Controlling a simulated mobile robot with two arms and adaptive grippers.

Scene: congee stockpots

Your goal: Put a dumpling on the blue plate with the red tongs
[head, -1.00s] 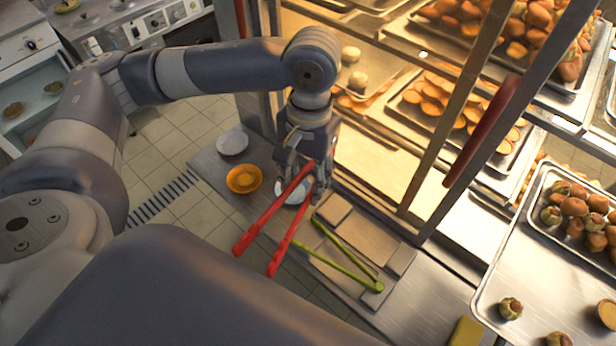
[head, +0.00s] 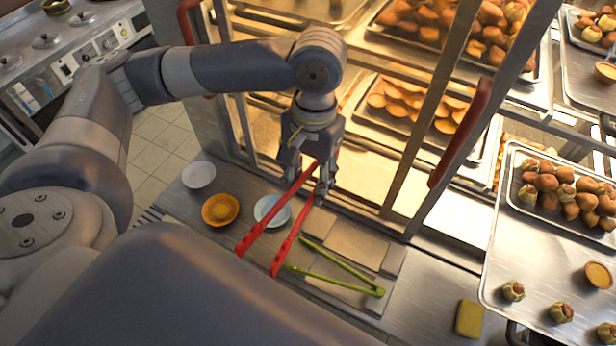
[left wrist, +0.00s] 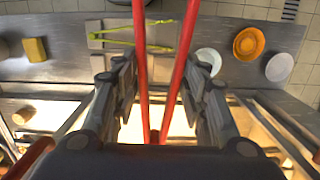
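My left gripper (head: 306,182) is shut on the red tongs (head: 288,243) and holds them above the counter. In the left wrist view the two red arms of the tongs (left wrist: 141,60) run between the fingers (left wrist: 160,66), spread apart at the far end. The pale blue plate (head: 272,209) lies on the counter behind the tongs, partly covered by them and empty where it shows. It also shows in the left wrist view (left wrist: 209,58), right of the tongs. I cannot tell which foods are dumplings. My right gripper is not in view.
An orange plate (head: 220,210) and a white plate (head: 198,175) lie left of the blue plate. Green tongs (head: 345,266) lie near cutting boards (head: 355,240). A yellow block (head: 468,319) and a food tray (head: 487,270) stand right. The glass cabinet's frame posts (head: 432,110) stand behind.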

